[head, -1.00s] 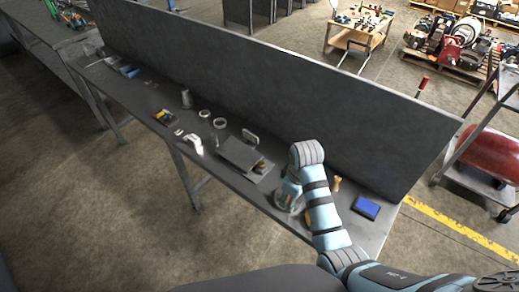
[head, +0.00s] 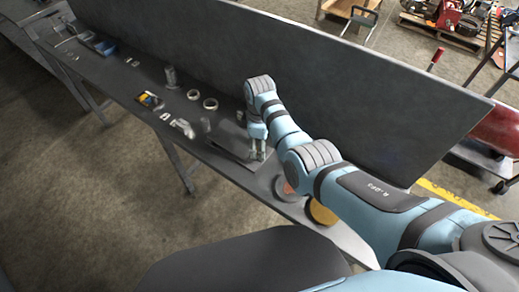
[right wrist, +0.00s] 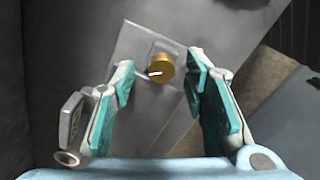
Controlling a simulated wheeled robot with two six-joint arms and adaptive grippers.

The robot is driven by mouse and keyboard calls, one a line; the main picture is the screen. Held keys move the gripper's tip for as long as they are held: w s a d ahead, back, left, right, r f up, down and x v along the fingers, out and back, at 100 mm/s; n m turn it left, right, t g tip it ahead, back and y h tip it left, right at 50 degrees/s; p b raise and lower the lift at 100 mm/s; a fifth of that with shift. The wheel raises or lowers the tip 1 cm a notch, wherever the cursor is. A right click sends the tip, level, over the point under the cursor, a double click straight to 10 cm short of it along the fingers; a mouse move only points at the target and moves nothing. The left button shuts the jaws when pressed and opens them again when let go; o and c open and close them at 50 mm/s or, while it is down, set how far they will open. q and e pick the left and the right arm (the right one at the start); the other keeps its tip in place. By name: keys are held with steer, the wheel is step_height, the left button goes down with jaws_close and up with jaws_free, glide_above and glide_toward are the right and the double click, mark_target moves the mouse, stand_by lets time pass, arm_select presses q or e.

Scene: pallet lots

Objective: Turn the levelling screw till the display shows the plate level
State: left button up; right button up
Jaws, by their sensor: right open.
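The levelling screw (right wrist: 160,67) is a brass knob with a white mark, seen in the right wrist view on a pale grey bracket (right wrist: 125,55). My right gripper (right wrist: 162,80) is open, its teal pads on either side of the screw with gaps; I cannot tell its height above it. In the head view my right gripper (head: 258,151) is over the right end of the grey plate (head: 228,138) and hides the screw. My left gripper is not in view.
A tall dark panel (head: 310,80) runs along the back of the bench (head: 105,75). Left of the plate are tape rings (head: 210,103), a grey cylinder (head: 170,77), a white item (head: 183,127) and a yellow-black item (head: 150,99). An orange round thing (head: 320,213) lies under my arm.

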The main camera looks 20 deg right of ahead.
steer(key=shift+f, duration=0.6)
steer(key=shift+s+r, duration=0.1)
steer(key=shift+r, duration=0.05)
steer(key=shift+c, duration=0.9)
jaws_close()
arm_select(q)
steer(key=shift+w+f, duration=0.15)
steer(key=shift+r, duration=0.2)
arm_select(e)
steer(key=shift+m, duration=0.4)
